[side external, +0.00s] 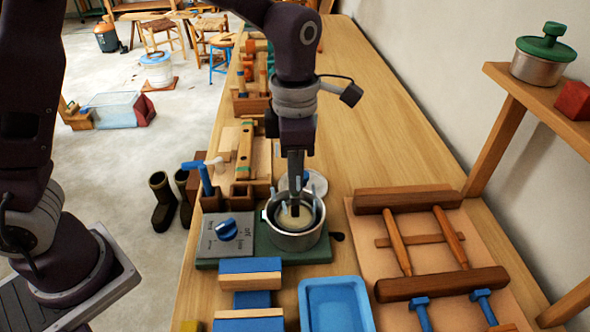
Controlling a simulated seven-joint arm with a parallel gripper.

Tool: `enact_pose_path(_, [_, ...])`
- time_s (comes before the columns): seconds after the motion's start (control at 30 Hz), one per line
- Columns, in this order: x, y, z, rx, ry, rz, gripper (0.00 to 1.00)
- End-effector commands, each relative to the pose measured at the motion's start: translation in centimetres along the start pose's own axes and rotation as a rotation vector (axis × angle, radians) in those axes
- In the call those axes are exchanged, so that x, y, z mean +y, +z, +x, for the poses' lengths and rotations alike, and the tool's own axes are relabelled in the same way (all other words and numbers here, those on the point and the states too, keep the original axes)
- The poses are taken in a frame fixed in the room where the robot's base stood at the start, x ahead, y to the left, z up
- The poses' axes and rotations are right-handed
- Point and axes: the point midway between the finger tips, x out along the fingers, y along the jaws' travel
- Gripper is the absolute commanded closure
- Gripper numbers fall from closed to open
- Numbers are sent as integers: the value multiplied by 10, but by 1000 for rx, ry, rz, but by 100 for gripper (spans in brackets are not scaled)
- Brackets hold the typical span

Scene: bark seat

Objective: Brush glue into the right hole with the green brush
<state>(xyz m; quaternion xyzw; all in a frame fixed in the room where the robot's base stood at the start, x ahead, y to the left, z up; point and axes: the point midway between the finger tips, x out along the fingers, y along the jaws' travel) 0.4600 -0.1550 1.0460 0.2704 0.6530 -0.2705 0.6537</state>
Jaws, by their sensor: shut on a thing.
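My gripper (295,204) points straight down into a metal glue pot (298,241) at the middle of the bench. It is shut on a slim thing, likely the green brush, which the fingers and pot rim mostly hide; its colour cannot be told. Its dark lower end is at the pale glue (290,219). A small green bit shows at the pot's left rim. A wooden frame lies at the right, with two dark rails (408,199) and lighter rungs between them. I cannot make out the right hole.
The pot stands on a green base with a blue knob (227,229). Blue-and-wood blocks (250,272) and a blue tray (336,305) lie in front. Blue clamps (421,312) are at the frame's near rail. A shelf (515,85) stands at right. The bench beyond the frame is clear.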

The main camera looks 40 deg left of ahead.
Motion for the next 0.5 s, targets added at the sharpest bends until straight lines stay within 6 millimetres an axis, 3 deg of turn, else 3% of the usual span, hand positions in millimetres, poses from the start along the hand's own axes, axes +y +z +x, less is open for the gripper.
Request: enact_pose_path(0.5, [0,0,6,0,-1,0,100])
